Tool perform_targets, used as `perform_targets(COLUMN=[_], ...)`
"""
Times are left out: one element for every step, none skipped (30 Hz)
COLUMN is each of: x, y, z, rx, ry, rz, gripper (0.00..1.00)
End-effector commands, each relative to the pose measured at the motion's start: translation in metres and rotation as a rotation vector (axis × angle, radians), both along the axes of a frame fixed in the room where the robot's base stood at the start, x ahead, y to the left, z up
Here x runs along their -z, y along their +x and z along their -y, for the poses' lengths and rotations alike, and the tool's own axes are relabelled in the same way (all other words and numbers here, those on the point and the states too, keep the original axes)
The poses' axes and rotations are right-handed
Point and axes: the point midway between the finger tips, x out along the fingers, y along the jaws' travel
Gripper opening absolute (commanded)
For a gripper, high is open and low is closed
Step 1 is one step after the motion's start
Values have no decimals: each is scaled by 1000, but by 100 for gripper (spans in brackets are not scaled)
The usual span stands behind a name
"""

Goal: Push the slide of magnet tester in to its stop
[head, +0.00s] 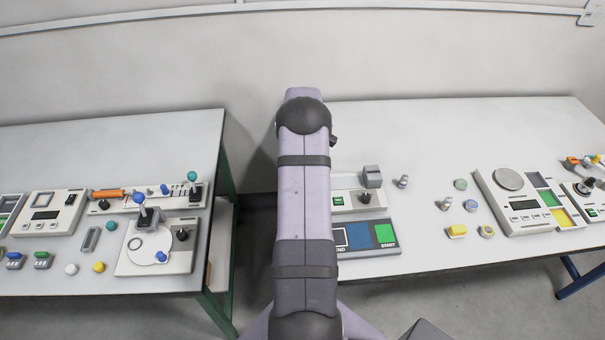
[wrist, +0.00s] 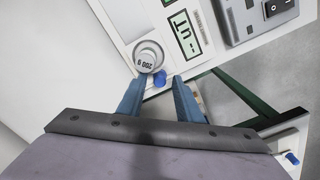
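I cannot single out the magnet tester with certainty. On the left table in the head view, a long white instrument (head: 125,206) carries an orange cylinder (head: 109,194) and black knobs; this may be it. Another white instrument (head: 345,200) with a grey block (head: 373,177) stands on the right table, partly hidden by my arm. My gripper is hidden in the head view. In the wrist view my gripper (wrist: 158,85) has its two blue fingers apart with nothing held between them.
In the wrist view, a white panel with a display (wrist: 185,34) lies beyond the fingers, and a green table frame (wrist: 250,95) shows at right. The left table (head: 60,148) and right table (head: 450,130) are separated by a gap. A scale (head: 508,179) stands at right.

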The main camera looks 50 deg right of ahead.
Motion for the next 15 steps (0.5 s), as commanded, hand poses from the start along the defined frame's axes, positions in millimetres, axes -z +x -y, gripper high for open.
perform_targets(x=[0, 0, 0, 0, 0, 0, 0, -1, 0, 0, 0, 0, 0, 1, 1], y=[0, 0, 0, 0, 0, 0, 0, 0, -1, -2, -4, -8, -12, -16, -24], z=[0, 0, 0, 0, 0, 0, 0, 0, 1, 2, 5, 9, 13, 18, 25], rx=[0, 0, 0, 0, 0, 0, 0, 0, 1, 1, 2, 4, 4, 5, 7], ry=[0, 0, 0, 0, 0, 0, 0, 0, 0, 0, -1, -1, -1, -1, -1], rz=[0, 0, 0, 0, 0, 0, 0, 0, 0, 0, 0, 0, 0, 0, 0], gripper=[19, 12, 3, 0, 0, 0, 0, 0, 0, 0, 0, 0, 0, 0, 0])
